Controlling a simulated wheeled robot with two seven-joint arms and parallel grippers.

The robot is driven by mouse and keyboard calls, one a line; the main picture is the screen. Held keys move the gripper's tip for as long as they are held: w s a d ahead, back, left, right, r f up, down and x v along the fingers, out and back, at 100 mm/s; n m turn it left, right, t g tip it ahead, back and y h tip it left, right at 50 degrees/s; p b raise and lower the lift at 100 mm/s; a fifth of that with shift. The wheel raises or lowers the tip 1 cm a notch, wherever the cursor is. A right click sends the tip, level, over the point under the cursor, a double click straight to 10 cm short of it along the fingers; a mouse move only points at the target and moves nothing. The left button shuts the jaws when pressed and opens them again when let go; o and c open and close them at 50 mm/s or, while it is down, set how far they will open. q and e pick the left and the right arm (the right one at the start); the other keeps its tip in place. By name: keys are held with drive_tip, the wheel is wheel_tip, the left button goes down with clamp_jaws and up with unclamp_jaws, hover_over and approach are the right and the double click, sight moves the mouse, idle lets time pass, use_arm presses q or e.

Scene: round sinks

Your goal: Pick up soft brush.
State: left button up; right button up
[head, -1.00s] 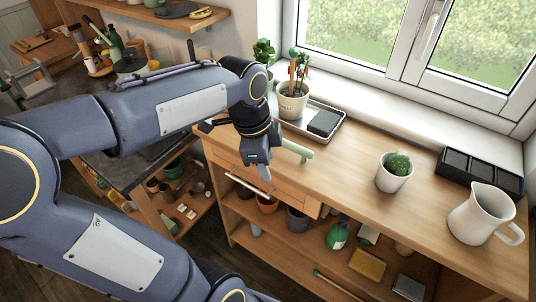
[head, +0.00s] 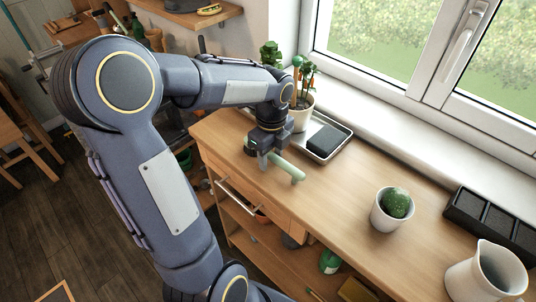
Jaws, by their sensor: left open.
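A pale green object (head: 287,169), which looks like the handle of the soft brush, lies on the wooden counter in the head view. Its other end is hidden behind my gripper, so I cannot see any bristles. My left gripper (head: 265,161) is open and low over the counter, right at the left end of the green handle. I cannot tell whether its fingers stand around the handle or only beside it. My right gripper is not in view.
Behind the gripper stand a plant pot (head: 301,118) and a tray (head: 340,145) with a dark block (head: 324,139). A cactus pot (head: 389,215), a white jug (head: 484,274) and a black compartment box (head: 490,222) stand to the right. The middle counter is clear.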

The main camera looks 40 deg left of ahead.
sight(271, 153)
use_arm(q)
clamp_jaws()
idle(0.3)
drive_tip(key=shift+r, duration=0.5)
wheel_tip(271, 153, up, 2)
drive_tip(key=shift+r, duration=0.25)
drive_tip(key=s+a+r, duration=0.2)
drive_tip(key=s+r, duration=0.7)
drive_tip(key=s, duration=0.5)
drive_tip(key=shift+r+b, duration=0.25)
drive_tip(key=shift+b, duration=0.15)
